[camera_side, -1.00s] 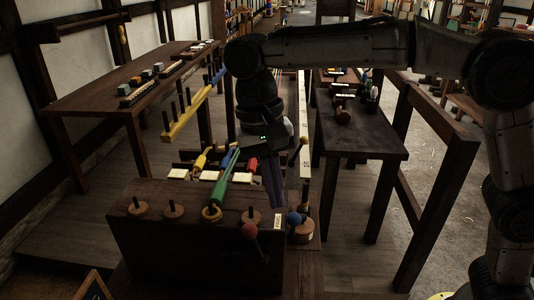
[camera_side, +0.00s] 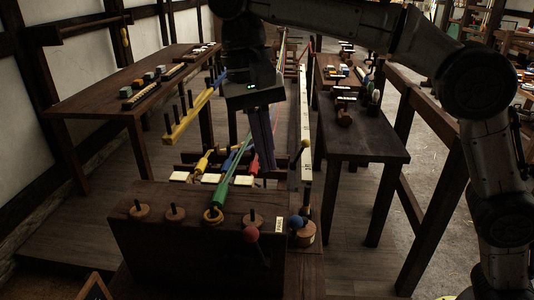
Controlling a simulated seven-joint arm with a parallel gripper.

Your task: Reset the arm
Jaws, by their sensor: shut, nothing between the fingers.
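My gripper (camera_side: 263,165) points down, shut and empty, its fingertips above the dark wooden bench (camera_side: 182,250) and just right of the red-handled piece. My arm reaches in from the right and bends down over the bench. A green handle (camera_side: 220,190) leans above the bench with strands running up and away from it. A yellow handle (camera_side: 202,163), a blue handle (camera_side: 228,161) and a red handle (camera_side: 254,165) stand behind it, near the pale blocks.
Wooden discs with pegs (camera_side: 173,213) line the bench top. A left table (camera_side: 130,90) and a dark right table (camera_side: 363,130) flank the work. A yellow pegged rail (camera_side: 190,117) runs at left.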

